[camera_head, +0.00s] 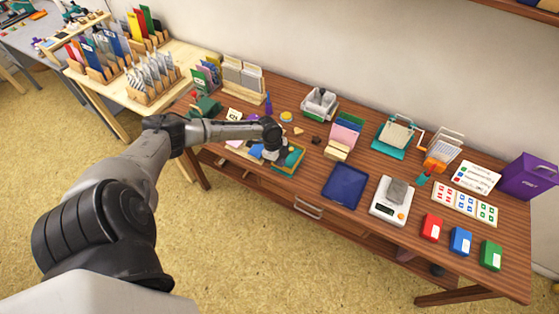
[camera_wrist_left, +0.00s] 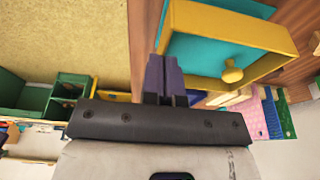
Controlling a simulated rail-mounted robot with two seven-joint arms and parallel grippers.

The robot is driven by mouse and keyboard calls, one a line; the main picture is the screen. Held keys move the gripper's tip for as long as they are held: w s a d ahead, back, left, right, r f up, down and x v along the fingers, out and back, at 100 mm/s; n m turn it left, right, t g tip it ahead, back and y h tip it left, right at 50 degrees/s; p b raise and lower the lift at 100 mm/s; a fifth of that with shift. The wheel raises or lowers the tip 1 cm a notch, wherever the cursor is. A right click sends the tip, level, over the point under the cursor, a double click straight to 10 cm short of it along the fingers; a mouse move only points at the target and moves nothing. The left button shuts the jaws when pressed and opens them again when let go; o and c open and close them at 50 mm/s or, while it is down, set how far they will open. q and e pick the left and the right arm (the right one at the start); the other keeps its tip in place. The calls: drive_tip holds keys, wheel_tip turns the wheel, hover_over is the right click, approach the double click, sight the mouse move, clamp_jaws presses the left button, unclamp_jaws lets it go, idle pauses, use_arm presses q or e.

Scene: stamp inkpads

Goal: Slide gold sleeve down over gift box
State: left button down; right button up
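My left gripper (camera_head: 274,154) points down at the front edge of the brown table, beside a yellow-walled tray (camera_head: 296,163) with a teal inside. In the left wrist view, the tray (camera_wrist_left: 285,68) lies just right of the gripper (camera_wrist_left: 166,75), with a small yellow knob (camera_wrist_left: 232,74) in it. Narrow purple-grey shapes show at the fingers; I cannot tell whether they are the fingers or something held. Small blue and teal pieces lie by the gripper, partly hidden by it. I cannot clearly make out a gold sleeve or a gift box. My right gripper is out of view.
Behind the gripper stand a purple cone (camera_head: 268,103) and a small yellow disc (camera_head: 286,117). To the right are a dark blue tray (camera_head: 345,186), a white scale (camera_head: 388,211) and a purple box (camera_head: 526,177). Card racks (camera_head: 242,78) stand at the back left.

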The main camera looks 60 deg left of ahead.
use_arm(q)
drive_tip(key=shift+f, duration=0.25)
drive_tip(key=c, duration=1.8)
unclamp_jaws()
drive_tip(key=o, duration=0.5)
drive_tip(key=shift+r, duration=0.2)
drive_tip(key=shift+d+p+v, duration=0.1)
drive_tip(key=shift+p+v, duration=0.55)
drive_tip(key=shift+d+p+v, duration=0.15)
drive_tip(key=shift+p+v, duration=0.5)
drive_tip(key=shift+w+r+p, duration=0.2)
drive_tip(key=shift+r+p, duration=1.65)
drive_tip(key=shift+r, duration=0.25)
